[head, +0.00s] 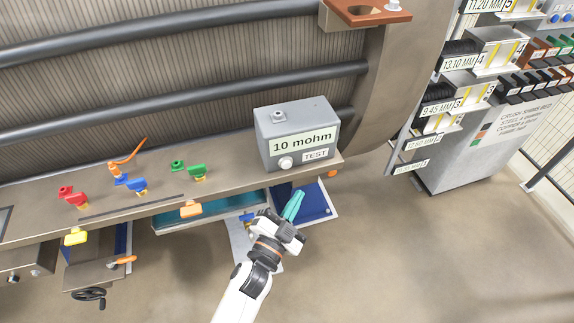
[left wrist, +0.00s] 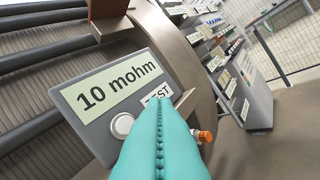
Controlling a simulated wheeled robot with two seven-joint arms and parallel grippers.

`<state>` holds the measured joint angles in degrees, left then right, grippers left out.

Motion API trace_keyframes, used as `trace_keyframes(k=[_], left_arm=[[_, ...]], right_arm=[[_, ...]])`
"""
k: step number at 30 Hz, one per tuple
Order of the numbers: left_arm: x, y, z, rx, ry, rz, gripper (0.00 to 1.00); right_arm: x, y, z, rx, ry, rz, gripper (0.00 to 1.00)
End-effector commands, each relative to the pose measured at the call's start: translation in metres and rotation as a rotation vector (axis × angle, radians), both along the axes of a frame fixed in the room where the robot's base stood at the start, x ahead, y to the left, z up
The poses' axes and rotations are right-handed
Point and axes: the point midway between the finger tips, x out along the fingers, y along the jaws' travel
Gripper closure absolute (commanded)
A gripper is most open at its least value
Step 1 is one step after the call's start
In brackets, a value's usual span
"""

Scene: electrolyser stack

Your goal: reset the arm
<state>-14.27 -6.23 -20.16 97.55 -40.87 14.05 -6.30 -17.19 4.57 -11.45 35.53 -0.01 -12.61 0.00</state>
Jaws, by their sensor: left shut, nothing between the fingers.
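My left gripper (head: 293,206) has teal fingers and is shut and empty. In the head view it is just in front of and below the shelf edge, under the grey test box. The teal fingers also fill the lower middle of the left wrist view (left wrist: 160,140), pressed together along a ridged seam. The grey box (head: 265,133) reads "10 mohm" and "TEST" and has a round white button. It stands on the shelf and also shows behind the fingers in the left wrist view (left wrist: 98,128). The fingers look apart from it. My right gripper is not in view.
A long shelf (head: 110,200) carries red (head: 72,196), blue (head: 135,185) and green (head: 193,171) valve-like handles. Open drawers (head: 322,208) hang below it near my gripper. A labelled rack (head: 500,45) and grey cabinet (head: 465,150) stand at right. The floor (head: 400,250) at lower right is clear.

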Motion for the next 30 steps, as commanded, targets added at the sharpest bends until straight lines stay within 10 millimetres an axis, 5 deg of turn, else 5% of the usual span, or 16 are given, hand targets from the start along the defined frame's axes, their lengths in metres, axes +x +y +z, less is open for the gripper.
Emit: trace_keyframes(k=[12,16,23,30], left_arm=[[0.0,0.0,-0.001,0.0,0.003,-0.001,1.0],[-0.001,0.004,-0.029,0.001,0.069,0.006,1.0],[-0.03,0.036,-0.176,-0.004,0.438,0.071,1.0],[-0.11,0.095,-0.331,-0.006,0.874,0.206,1.0]], right_arm=[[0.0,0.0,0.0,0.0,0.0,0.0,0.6],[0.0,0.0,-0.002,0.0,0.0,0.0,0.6],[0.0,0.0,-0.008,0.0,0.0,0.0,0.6],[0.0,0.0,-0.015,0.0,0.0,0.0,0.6]])
